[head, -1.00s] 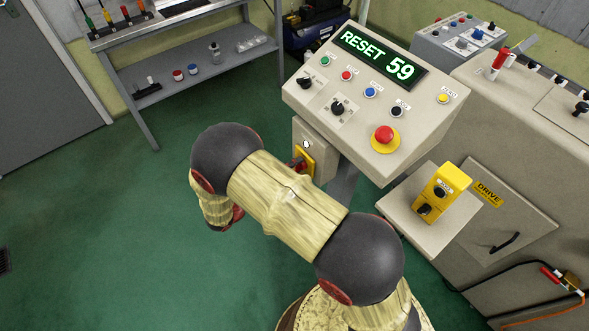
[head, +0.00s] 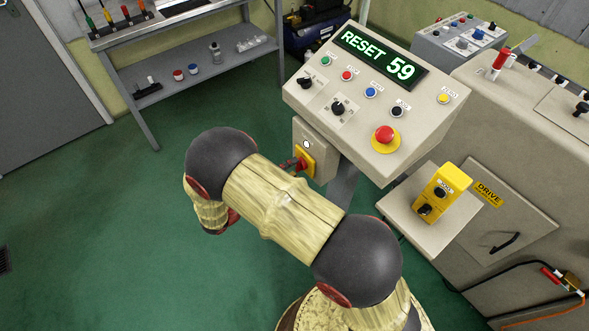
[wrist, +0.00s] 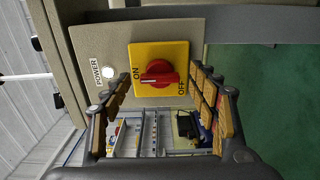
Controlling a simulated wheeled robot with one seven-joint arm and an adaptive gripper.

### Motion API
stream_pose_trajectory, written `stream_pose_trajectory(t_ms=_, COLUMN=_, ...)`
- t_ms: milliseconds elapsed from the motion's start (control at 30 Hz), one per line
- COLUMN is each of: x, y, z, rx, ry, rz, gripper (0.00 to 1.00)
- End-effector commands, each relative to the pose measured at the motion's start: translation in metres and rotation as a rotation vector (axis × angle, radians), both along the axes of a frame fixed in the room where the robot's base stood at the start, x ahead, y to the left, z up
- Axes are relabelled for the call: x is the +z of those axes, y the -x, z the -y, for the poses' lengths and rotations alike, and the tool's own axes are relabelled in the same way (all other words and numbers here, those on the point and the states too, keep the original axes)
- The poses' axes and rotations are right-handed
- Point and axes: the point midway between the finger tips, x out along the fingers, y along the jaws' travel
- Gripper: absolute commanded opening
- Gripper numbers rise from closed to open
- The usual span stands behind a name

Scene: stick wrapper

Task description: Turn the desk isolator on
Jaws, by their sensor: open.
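The desk isolator is a yellow plate (wrist: 178,52) with a red rotary knob (wrist: 158,74) on a beige box under the console. ON and OFF are printed at opposite sides of the knob. The knob's grip lies roughly level in the wrist view; I cannot tell surely which mark it points to. In the head view the isolator (head: 308,163) is partly hidden by my arm. My gripper (wrist: 160,78) is open, its fingers apart on either side of the knob. No contact with the knob shows, and the gripper is not clear in the head view.
A POWER lamp (wrist: 108,72) sits beside the isolator and looks white. The console (head: 310,95) above shows RESET 59, with buttons and a red emergency stop (head: 384,135). A yellow switch box (head: 440,192) stands on a ledge at right. Green floor at left is free.

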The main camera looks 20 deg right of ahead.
Motion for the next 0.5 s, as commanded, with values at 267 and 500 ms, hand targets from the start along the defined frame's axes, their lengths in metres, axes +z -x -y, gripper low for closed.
stream_pose_trajectory(t_ms=267, x=-0.001, y=0.017, z=-0.055, rx=0.005, ry=-0.001, rz=0.001, gripper=0.6)
stream_pose_trajectory(t_ms=500, x=-0.001, y=0.028, z=-0.089, rx=0.003, ry=0.0, rz=0.0, gripper=0.6)
